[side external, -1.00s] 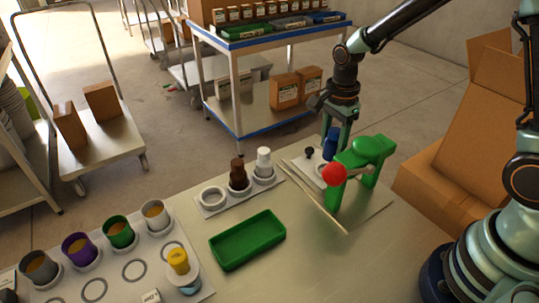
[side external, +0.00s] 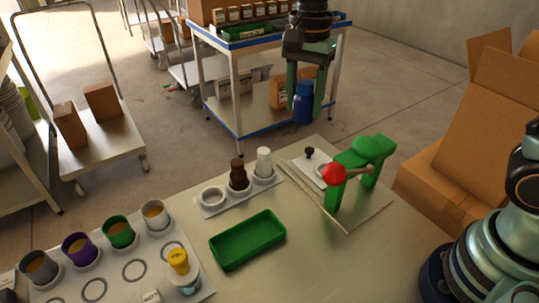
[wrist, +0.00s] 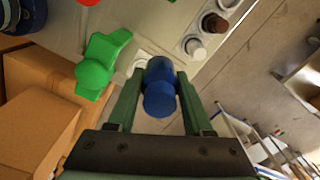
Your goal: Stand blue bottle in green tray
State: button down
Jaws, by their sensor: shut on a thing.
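The blue bottle (side external: 303,108) is held upright in the air by my gripper (side external: 305,100). My gripper is shut on it, with a finger on each side, and the bottle is clear of the table. In the wrist view the blue bottle (wrist: 160,88) sits between the two green fingers (wrist: 160,100). The green tray (side external: 247,240) lies on the table at the front middle and looks empty. It is to the left of and nearer the camera than my gripper. The tray is not visible in the wrist view.
A green press with a red knob (side external: 352,168) stands on a board below my gripper. Coloured cups (side external: 118,233) and a yellow-topped bottle (side external: 178,262) stand at left. Cardboard boxes (side external: 470,150) are at right.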

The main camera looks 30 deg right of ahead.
jog(key=s+a+f+n, duration=0.1)
jog(key=s+a+n, duration=0.2)
jog(key=a+n, duration=0.35)
jog(key=s+a+n, duration=0.2)
jog(key=a+n, duration=0.1)
jog(key=a, duration=0.7)
jog(key=f, duration=1.9)
jog(key=shift+s+f, duration=0.2)
jog(key=shift+f, duration=0.15)
jog(key=shift+f, duration=0.15)
jog(key=shift+c, duration=1.5)
grip_release()
